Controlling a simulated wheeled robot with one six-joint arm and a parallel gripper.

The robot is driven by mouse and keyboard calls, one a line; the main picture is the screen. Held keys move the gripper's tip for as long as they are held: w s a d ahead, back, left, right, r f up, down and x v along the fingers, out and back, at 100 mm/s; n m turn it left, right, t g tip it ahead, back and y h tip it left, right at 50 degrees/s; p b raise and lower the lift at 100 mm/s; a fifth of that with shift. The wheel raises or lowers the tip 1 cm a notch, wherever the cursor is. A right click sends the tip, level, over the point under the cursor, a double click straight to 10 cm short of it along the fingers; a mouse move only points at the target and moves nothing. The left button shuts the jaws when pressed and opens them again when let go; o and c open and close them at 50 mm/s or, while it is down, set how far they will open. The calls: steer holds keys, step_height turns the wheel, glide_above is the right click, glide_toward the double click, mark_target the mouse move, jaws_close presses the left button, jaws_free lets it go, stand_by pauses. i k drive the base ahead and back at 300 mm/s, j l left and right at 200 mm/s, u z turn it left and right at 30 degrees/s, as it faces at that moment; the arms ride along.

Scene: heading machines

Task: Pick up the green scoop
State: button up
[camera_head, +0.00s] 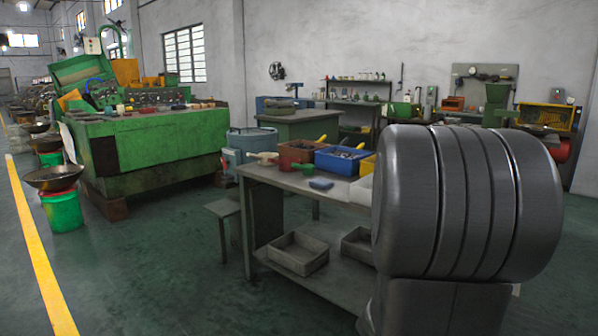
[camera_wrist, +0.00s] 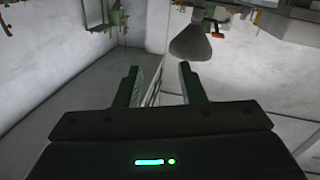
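No scoop can be made out in the wrist view. The gripper is not visible in the head view.
My grey arm covers the bench's right side. Open floor lies front left.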

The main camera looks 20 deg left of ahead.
mark_target(308, 169)
steer(key=i+j+u, duration=0.2)
steer(key=i+j, duration=0.55)
steer(key=j, duration=0.15)
steer(key=i+j+u, duration=0.15)
steer(key=i+j, duration=0.6)
steer(key=i+j+u, duration=0.2)
steer(key=i+j, duration=0.5)
steer(key=i, duration=0.15)
